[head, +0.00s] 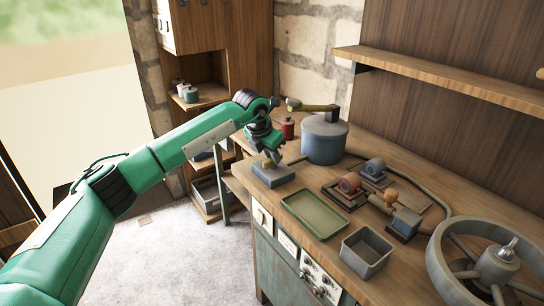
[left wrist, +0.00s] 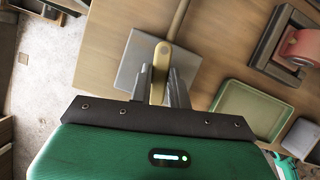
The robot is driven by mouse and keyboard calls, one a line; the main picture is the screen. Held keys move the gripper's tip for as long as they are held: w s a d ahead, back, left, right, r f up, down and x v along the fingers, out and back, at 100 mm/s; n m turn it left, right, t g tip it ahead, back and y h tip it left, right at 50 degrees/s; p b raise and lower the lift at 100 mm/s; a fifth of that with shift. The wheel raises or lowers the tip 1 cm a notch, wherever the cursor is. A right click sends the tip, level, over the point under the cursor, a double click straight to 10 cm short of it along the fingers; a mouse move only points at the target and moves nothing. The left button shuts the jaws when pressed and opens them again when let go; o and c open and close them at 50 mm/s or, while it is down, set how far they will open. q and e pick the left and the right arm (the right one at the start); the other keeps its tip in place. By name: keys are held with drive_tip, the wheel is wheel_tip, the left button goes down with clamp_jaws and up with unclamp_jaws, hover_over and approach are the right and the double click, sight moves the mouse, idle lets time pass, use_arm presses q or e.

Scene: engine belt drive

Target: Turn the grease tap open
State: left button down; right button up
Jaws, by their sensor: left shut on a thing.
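A blue-grey block (head: 272,175) sits at the left end of the workbench, and a brass lever stands over it. The lever looks like the grease tap's handle. In the left wrist view the block (left wrist: 133,70) is a grey plate under the brass lever (left wrist: 161,55), with a thin rod running upward from it. My left gripper (head: 272,158) is right above the block, pointing down. Its two fingers (left wrist: 160,85) are shut on the brass lever, one on each side. The lever's lower end is partly hidden by the gripper. My right gripper is not in view.
A blue-grey drum (head: 325,140) with a brass pipe on top stands close behind my left gripper. A red can (head: 287,128) is beside it. A green tray (head: 314,236), a grey bin (head: 366,277) and a large spoked wheel (head: 470,285) lie to the right.

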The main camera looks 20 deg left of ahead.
use_arm(q)
drive_tip(key=shift+a+m+g+h, duration=0.1)
drive_tip(key=shift+m+g+h, duration=0.25)
drive_tip(key=shift+m, duration=0.75)
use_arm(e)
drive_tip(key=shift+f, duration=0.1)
use_arm(q)
drive_tip(key=c, duration=1.3)
unclamp_jaws()
drive_tip(key=shift+r, duration=0.1)
drive_tip(key=v, duration=1.3)
drive_tip(key=shift+s+a+r, duration=0.1)
drive_tip(key=shift+a+r, duration=0.05)
drive_tip(key=shift+r, duration=0.15)
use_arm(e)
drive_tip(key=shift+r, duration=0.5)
